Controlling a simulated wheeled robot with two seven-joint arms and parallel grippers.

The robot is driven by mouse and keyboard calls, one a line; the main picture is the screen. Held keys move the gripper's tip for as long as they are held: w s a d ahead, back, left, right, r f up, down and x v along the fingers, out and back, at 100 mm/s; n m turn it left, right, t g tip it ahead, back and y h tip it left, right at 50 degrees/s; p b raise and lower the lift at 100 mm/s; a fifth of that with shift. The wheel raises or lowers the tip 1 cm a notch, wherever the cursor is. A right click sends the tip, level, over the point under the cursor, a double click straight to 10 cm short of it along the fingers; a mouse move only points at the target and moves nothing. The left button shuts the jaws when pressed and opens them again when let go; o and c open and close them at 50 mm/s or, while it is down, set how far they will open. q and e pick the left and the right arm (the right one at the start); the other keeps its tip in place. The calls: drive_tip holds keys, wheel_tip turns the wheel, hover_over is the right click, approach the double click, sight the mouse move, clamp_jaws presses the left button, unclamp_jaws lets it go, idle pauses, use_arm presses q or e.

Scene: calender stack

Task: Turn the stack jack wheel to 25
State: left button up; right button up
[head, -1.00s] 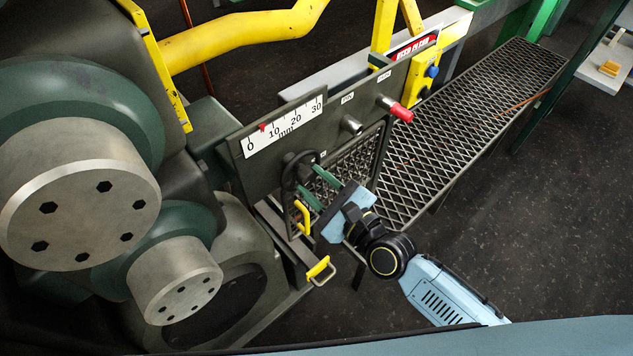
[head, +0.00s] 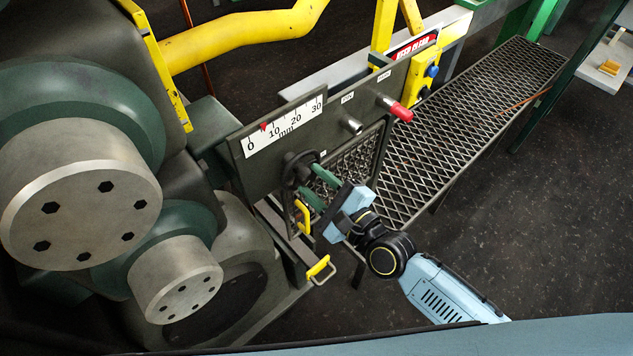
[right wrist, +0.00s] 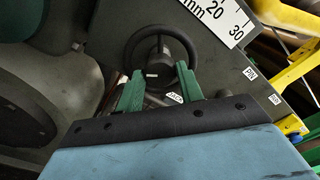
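The stack jack wheel (head: 297,168) is a black handwheel on the dark panel below the white mm scale (head: 284,127). The red pointer (head: 263,127) on the scale stands between 0 and 10, well below 25. My right gripper (head: 311,179) is at the wheel with its green fingers spread apart. In the right wrist view the wheel (right wrist: 137,48) shows as a ring with a dark hub, and the two fingertips of the gripper (right wrist: 159,72) overlap its lower part. Whether they touch the rim is unclear. My left gripper is out of view.
A red-tipped knob (head: 401,111) and a bare metal knob (head: 353,126) stick out of the panel to the right. Yellow handles (head: 319,268) sit below the wheel. Large rolls (head: 80,200) fill the left. A mesh walkway (head: 470,120) runs behind; the floor at right is open.

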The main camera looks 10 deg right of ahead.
drive_tip(key=o, duration=0.4)
drive_tip(key=b+v, duration=0.2)
drive_tip(key=v, duration=1.1)
drive_tip(key=shift+s+d, duration=0.15)
